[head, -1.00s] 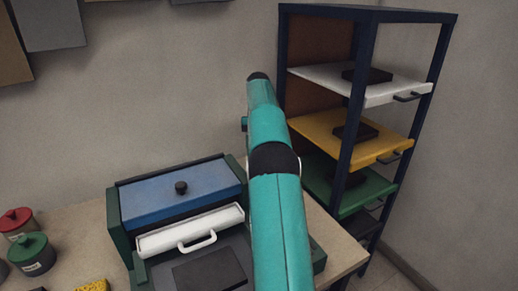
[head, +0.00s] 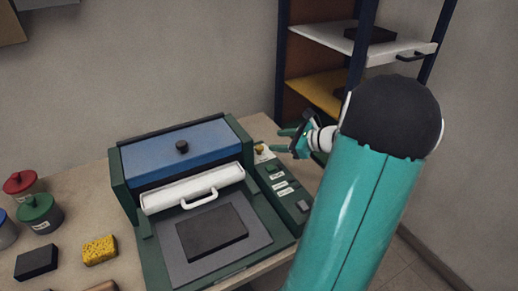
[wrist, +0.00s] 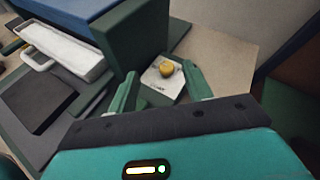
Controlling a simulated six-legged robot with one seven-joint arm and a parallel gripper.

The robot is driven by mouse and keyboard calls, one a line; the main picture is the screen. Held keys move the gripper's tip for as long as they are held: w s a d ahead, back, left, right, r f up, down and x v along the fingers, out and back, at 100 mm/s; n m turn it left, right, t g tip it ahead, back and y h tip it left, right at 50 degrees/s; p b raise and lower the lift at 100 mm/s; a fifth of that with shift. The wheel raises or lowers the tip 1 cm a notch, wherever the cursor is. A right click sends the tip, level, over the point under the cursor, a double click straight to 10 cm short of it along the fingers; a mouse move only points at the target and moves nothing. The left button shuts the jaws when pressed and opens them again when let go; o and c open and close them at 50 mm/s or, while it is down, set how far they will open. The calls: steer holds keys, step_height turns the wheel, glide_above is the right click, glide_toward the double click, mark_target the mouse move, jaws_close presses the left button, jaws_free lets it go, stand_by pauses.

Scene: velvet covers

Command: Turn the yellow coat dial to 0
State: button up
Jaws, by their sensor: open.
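The yellow coat dial (head: 259,149) is a small round knob at the far right corner of the green machine. My gripper (head: 282,140) is just to the right of the dial in the head view.
The green machine has a blue lid (head: 180,160), a white roller with a handle (head: 195,188) and a dark pad (head: 212,233). Labelled switches (head: 285,187) line its right side. A sponge (head: 100,250) and jars (head: 40,213) stand left. A shelf rack (head: 330,45) stands behind right.

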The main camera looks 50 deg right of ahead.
mark_target(259, 147)
steer(key=s+m+h, duration=0.1)
steer(key=s+f+m+h, duration=0.1)
steer(key=m, duration=0.1)
steer(key=s+f+m+h, duration=0.1)
steer(key=m, duration=0.1)
steer(key=shift+s+a+f, duration=0.2)
steer(key=shift+s+a, duration=0.15)
steer(key=shift+s, duration=0.05)
steer(key=x, duration=1.3)
steer(key=shift+w, duration=0.4)
steer(key=c, duration=1)
steer(key=shift+o, duration=0.2)
steer(key=shift+d+n+y, duration=0.1)
steer(key=shift+n+y, duration=0.2)
steer(key=shift+y, duration=0.1)
steer(key=n+g+y, duration=0.1)
steer(key=n+y, duration=0.3)
steer(key=shift+n+g+y, duration=0.8)
steer(key=shift+n+y, duration=0.6)
steer(key=shift+y, duration=0.2)
steer(key=o, duration=1)
steer(key=shift+c, duration=0.2)
